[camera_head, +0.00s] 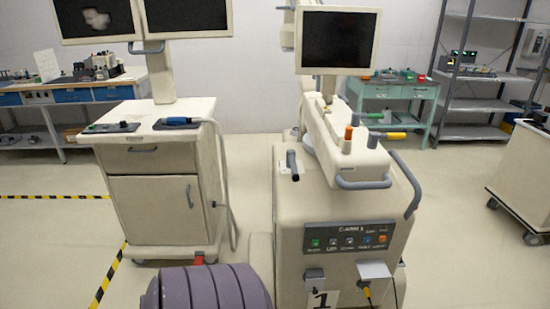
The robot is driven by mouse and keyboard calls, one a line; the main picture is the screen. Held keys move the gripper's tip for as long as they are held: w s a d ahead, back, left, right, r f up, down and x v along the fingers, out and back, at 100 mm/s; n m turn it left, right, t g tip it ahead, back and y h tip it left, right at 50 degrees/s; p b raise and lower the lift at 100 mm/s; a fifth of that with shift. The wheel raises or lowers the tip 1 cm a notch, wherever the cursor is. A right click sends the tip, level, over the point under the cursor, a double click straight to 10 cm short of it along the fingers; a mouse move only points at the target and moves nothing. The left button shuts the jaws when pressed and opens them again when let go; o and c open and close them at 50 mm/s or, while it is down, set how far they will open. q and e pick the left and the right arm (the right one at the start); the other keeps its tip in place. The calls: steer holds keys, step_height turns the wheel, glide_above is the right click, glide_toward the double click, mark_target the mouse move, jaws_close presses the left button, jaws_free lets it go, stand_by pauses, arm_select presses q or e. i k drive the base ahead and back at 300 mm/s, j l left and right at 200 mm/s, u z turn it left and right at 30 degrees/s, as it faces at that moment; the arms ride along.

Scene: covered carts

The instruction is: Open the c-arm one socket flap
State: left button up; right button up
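The C-arm one cart (287,212) stands right of centre, a cream unit with its front panel (347,240) facing me. The panel reads C-ARM 1 and has several coloured buttons. Below it on the left is a small dark grey fitting (314,275) above a card with a 1. Below it on the right is a pale flap-like cover (374,269), with a yellow plug and a dark cable just under it. I cannot tell for sure which of the two is the socket flap, or how far it is open. Neither gripper is in view.
A purple-grey ribbed bulk (205,290) fills the bottom centre-left. A monitor cart (155,190) stands at left, a red item by its base. Benches, a teal table (393,92) and shelves line the back. Another cart (525,180) stands at right. Floor right of the C-arm cart is clear.

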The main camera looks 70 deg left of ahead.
mark_target(315, 285)
steer(key=u, duration=1.8)
